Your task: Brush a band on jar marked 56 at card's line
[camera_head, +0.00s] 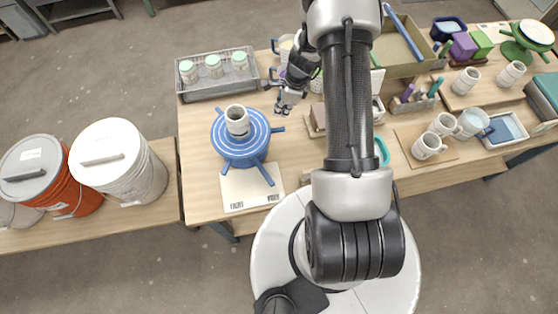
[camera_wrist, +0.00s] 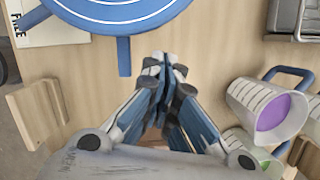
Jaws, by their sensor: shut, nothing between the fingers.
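A pale grey jar (camera_head: 237,121) stands upright on a blue banding wheel (camera_head: 253,150) at the table's left. No number is readable on the jar. Part of the wheel shows at the top of the wrist view (camera_wrist: 124,38). My gripper (camera_head: 283,106) is right of the wheel, above the table. Its fingertips (camera_wrist: 160,62) are together with nothing between them, beside one blue wheel leg. I cannot identify the marked card. Slim coloured tools stand in a small caddy (camera_head: 414,103) right of my arm; I cannot tell whether one is a brush.
A printed pale board (camera_head: 247,190) lies under the wheel's near side. A graduated jug of purple glaze (camera_wrist: 270,112) with a blue handle stands close to my gripper. A wire tray (camera_head: 216,84) holds lidded jars behind the wheel. A wooden holder (camera_wrist: 37,110) is nearby. Buckets (camera_head: 120,165) stand left.

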